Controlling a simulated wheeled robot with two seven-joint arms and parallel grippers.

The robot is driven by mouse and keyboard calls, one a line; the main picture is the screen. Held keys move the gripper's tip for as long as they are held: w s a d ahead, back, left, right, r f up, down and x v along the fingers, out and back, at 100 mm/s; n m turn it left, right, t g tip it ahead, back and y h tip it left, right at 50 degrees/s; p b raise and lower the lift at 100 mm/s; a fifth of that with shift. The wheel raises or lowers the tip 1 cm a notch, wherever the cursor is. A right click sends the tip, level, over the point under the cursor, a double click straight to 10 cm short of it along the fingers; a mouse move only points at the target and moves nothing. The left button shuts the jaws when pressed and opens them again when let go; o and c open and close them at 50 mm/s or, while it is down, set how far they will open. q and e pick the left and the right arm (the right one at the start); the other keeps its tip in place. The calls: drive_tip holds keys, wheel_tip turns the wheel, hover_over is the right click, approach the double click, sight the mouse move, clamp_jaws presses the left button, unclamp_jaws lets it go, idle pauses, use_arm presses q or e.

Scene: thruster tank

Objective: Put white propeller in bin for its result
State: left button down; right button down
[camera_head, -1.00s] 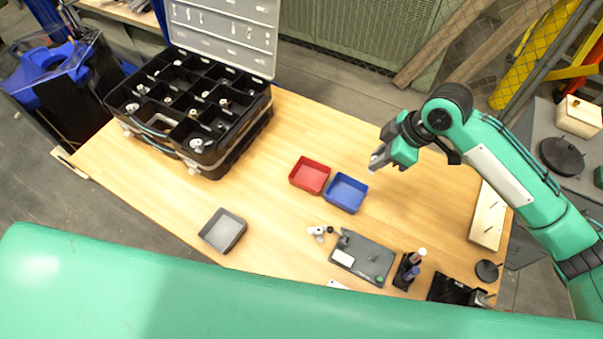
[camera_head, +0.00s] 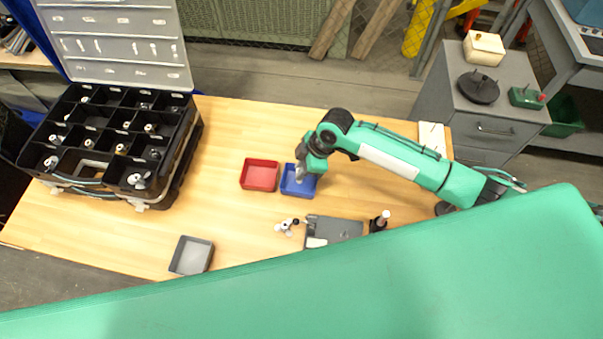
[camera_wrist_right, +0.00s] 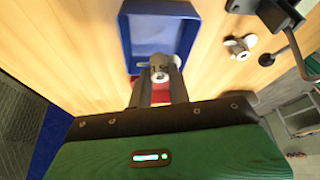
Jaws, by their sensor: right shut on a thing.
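My right gripper (camera_head: 301,174) is shut on a pale, whitish propeller and holds it at the blue bin (camera_head: 285,188). In the right wrist view the held white propeller (camera_wrist_right: 158,66) sits between the fingertips, over the near part of the blue bin (camera_wrist_right: 125,40). I cannot tell whether it touches the bin. The red bin (camera_head: 259,174) stands just left of the blue one, and its inside looks empty. A second white propeller (camera_head: 284,227) lies on the table, and it also shows in the right wrist view (camera_wrist_right: 240,46). My left gripper is out of view.
A grey device (camera_head: 333,231) and a small stand (camera_head: 379,221) are on the table in front right. A grey tray (camera_head: 191,255) is at front left. An open black compartment case (camera_head: 105,140) stands at left. Bare wood (camera_head: 220,220) lies between.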

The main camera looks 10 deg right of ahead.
wheel_tip(320, 180, down, 4)
drive_tip(key=shift+r+p, duration=0.1)
drive_tip(key=shift+p, duration=0.2)
drive_tip(key=shift+f, duration=0.35)
drive_tip(key=shift+f, duration=0.15)
drive_tip(key=c, duration=1.3)
unclamp_jaws()
drive_tip(key=shift+r, duration=0.25)
drive_tip(key=b+v, duration=0.2)
drive_tip(key=v, duration=0.9)
drive_tip(key=shift+d+r, duration=0.2)
drive_tip(key=shift+r, duration=0.2)
drive_tip(key=shift+s, duration=0.1)
